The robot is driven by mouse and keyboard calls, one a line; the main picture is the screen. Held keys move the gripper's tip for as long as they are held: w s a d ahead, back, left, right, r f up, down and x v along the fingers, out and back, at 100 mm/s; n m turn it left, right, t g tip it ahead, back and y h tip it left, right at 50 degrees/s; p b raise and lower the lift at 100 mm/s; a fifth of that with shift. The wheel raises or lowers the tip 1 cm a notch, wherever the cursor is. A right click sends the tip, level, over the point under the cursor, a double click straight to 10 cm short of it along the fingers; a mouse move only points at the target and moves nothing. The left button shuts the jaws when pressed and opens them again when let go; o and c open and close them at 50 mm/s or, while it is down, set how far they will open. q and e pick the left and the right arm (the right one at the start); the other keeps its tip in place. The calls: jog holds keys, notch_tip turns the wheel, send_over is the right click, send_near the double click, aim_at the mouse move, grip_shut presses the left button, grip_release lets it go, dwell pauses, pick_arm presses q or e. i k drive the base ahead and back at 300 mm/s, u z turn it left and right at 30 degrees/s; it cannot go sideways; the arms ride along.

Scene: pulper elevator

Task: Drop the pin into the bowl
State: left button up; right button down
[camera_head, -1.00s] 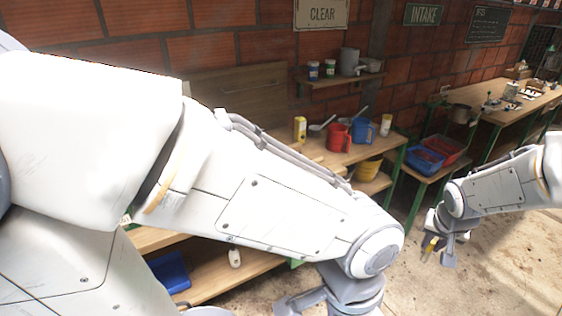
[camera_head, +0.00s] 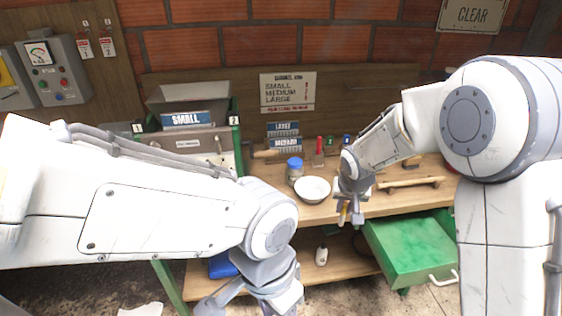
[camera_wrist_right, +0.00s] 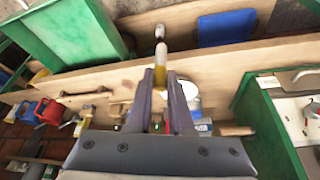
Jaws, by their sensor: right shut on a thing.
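A white bowl (camera_head: 312,190) stands upright on the wooden bench, next to a blue-lidded jar. My right gripper (camera_head: 348,212) is just right of the bowl in the head view, near the bench's front edge. In that view the bowl (camera_wrist_right: 190,92) is partly hidden behind a finger. My left gripper (camera_head: 250,302) is low in the head view, cut by the bottom edge, and its fingertips are hidden.
A blue-lidded jar (camera_head: 295,171) stands left of the bowl. A wooden-handled tool (camera_head: 410,183) lies right of my right gripper. A green drawer (camera_head: 418,246) stands open below the bench front. A machine with a SMALL hopper (camera_head: 187,118) is at left. A small white bottle (camera_head: 321,256) stands on the lower shelf.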

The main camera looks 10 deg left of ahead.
aim_at(309, 194)
jog(key=u, duration=0.05)
jog(key=i, duration=1)
jog(key=z, duration=0.05)
